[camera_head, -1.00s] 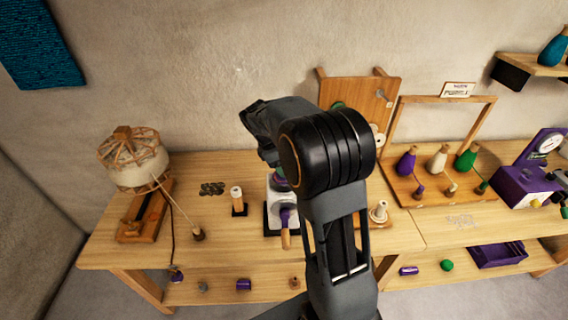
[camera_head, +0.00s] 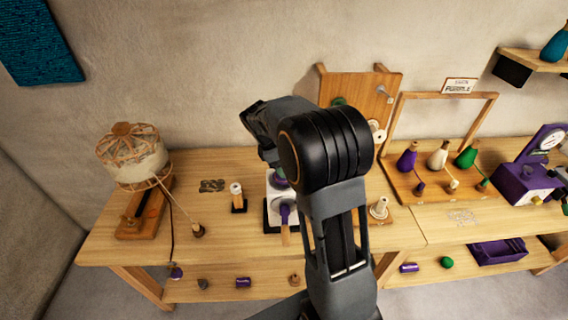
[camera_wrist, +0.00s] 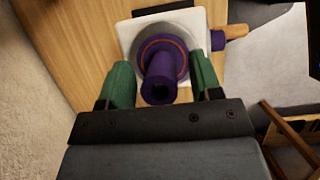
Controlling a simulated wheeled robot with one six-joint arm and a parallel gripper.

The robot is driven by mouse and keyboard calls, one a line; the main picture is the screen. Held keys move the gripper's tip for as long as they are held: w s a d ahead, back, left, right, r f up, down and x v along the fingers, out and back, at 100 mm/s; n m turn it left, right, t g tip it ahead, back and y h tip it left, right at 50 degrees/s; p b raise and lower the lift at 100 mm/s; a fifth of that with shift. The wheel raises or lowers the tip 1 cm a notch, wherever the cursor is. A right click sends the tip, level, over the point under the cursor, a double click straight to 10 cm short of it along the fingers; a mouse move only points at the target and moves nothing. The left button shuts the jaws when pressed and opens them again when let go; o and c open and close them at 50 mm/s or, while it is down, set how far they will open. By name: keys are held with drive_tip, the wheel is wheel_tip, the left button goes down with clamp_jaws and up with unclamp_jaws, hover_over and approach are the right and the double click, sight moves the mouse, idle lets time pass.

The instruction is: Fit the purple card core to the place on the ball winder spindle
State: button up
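The ball winder (camera_head: 289,218) is a white body on a black base on the bench, with a purple crank and a wooden handle. In the wrist view its white top (camera_wrist: 128,34) lies below my gripper. A purple card core (camera_wrist: 159,78), a tube with a dark end hole, stands over the winder's purple disc with an orange ring. It hides the spindle, so I cannot tell how deep it sits. My gripper (camera_wrist: 160,88) has green fingers on both sides of the core, with small gaps beside it. In the head view my arm hides most of the gripper.
A skein swift (camera_head: 135,158) stands on the left of the bench. A wooden peg (camera_head: 237,197) stands just left of the winder, and a pale cone (camera_head: 379,208) to its right. A rack with cones (camera_head: 438,160) is farther right. Free bench top lies left of the peg.

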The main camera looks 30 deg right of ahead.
drive_tip(key=o, duration=0.4)
drive_tip(key=shift+r, duration=0.1)
drive_tip(key=v, duration=1.3)
drive_tip(key=shift+w+a+r+b, duration=0.1)
drive_tip(key=shift+a+r+b, duration=0.15)
drive_tip(key=shift+b, duration=0.1)
drive_tip(key=s+a+f+m+t+y, duration=0.2)
drive_tip(key=s+f+m, duration=0.1)
drive_tip(key=f+m, duration=0.35)
drive_tip(key=s+m+t, duration=0.1)
drive_tip(key=s+m, duration=0.1)
drive_tip(key=s, duration=0.3)
drive_tip(key=s+a+m+t+y, duration=0.1)
drive_tip(key=s+m, duration=0.1)
drive_tip(key=s, duration=0.4)
drive_tip(key=s+a+m+t+y, duration=0.1)
drive_tip(key=s+m+t, duration=0.1)
drive_tip(key=s, duration=0.3)
drive_tip(key=shift+s+a+m, duration=0.2)
drive_tip(key=shift+s+m, duration=0.15)
drive_tip(key=shift+m, duration=0.2)
